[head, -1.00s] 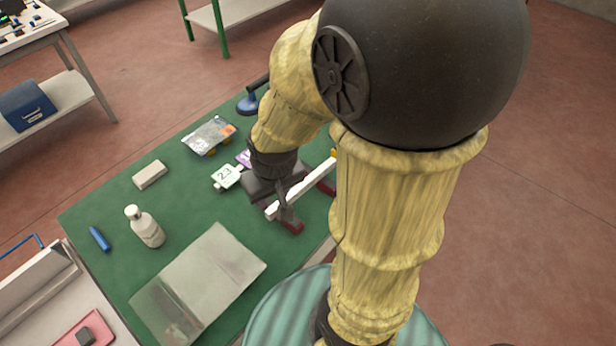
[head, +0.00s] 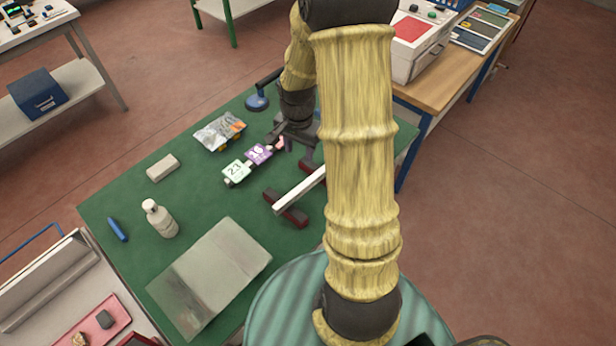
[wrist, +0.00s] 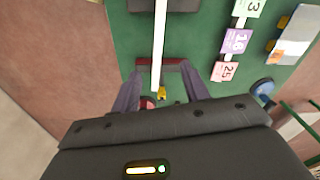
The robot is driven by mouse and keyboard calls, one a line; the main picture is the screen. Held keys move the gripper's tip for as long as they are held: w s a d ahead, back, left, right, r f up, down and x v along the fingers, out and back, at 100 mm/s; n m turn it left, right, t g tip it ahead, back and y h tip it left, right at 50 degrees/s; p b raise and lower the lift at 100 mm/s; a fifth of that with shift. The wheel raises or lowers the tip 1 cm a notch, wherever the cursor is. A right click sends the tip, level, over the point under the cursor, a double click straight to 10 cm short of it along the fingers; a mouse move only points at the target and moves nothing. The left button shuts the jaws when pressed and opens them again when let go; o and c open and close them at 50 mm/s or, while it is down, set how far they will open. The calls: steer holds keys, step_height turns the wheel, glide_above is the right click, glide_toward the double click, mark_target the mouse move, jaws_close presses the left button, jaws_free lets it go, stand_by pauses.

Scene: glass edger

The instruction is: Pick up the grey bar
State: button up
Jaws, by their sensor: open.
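A long pale bar (head: 299,190) lies across two dark supports with red sides on the green table; its far end is hidden behind my arm in the head view. The front support (head: 286,209) shows clearly. In the wrist view the bar (wrist: 159,45) runs from the top edge down to between my fingers, over a dark red support (wrist: 172,64). My gripper (wrist: 160,84) is open and empty, one finger on each side of the bar's line, apart from it. In the head view my gripper (head: 284,137) is partly hidden beyond the bar, near the number tags.
Number tags (head: 246,163), a silver pouch (head: 219,131) and a blue-based stand (head: 257,101) lie left of and beyond the bar. A pale block (head: 163,168), white bottle (head: 159,218), blue marker (head: 117,229) and clear folder (head: 209,278) lie further left and nearer.

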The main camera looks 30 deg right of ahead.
steer(key=d+m, duration=0.1)
steer(key=w+d+f+m, duration=0.1)
steer(key=w+d+m+p, duration=0.1)
steer(key=d, duration=0.1)
steer(key=shift+f+m+g, duration=0.3)
steer(key=shift+f+m, duration=0.1)
steer(key=p, duration=0.3)
glide_above(308, 181)
steer(key=f, duration=1.2)
steer(key=shift+w+d+f, duration=0.1)
steer(key=shift+w+d, duration=0.05)
steer(key=shift+d, duration=0.05)
steer(key=shift+f+p, duration=0.1)
steer(key=shift+p, duration=0.25)
steer(key=shift+a+f+p, duration=0.15)
steer(key=shift+f+p, duration=0.35)
steer(key=shift+f, duration=0.05)
steer(key=shift+s+a+f+p, duration=0.15)
steer(key=shift+f+p, duration=0.65)
steer(key=shift+f, duration=1.15)
